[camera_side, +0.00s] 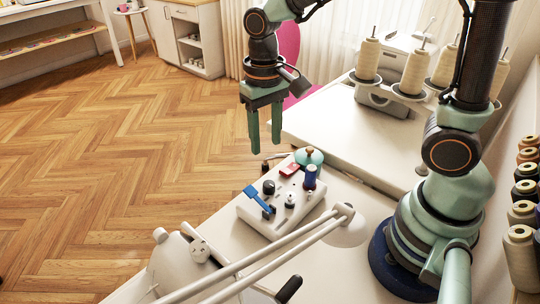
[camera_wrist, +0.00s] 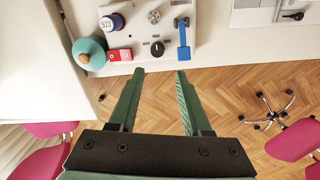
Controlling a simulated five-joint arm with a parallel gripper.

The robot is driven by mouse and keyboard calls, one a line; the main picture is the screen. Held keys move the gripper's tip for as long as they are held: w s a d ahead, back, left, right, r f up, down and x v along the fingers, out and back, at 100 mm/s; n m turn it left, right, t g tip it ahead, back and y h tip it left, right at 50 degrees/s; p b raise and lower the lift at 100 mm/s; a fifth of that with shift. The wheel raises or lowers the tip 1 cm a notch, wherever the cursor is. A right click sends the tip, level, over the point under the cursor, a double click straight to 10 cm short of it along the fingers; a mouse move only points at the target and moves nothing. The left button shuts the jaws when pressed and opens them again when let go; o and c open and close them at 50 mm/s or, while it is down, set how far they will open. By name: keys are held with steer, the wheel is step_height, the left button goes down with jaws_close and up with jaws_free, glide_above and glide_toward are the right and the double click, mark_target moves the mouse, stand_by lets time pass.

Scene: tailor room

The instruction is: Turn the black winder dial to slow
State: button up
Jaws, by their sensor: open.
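The black winder dial (camera_side: 268,187) is a small round knob on top of the white winder box (camera_side: 252,222). In the wrist view, the dial (camera_wrist: 157,48) shows a pale pointer mark; any setting labels are too small to read. My gripper (camera_side: 264,147) points down with its green fingers apart and empty. In the side view it hangs above and beyond the box, apart from the dial. In the wrist view the fingertips (camera_wrist: 160,72) show just below the dial, one towards each side of it.
On the box are a blue lever (camera_wrist: 183,38), a metal knob (camera_wrist: 154,16), a blue spool (camera_wrist: 112,22) and a red block (camera_wrist: 120,55). A teal domed object (camera_wrist: 89,50) stands beside it. A lamp (camera_side: 345,228) and its arms cross in front. Thread cones (camera_side: 368,58) stand behind.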

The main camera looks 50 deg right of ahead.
mark_target(268, 184)
steer(key=f, duration=1.2)
steer(key=shift+s+d+f, duration=0.1)
steer(key=shift+d, duration=0.15)
jaws_close()
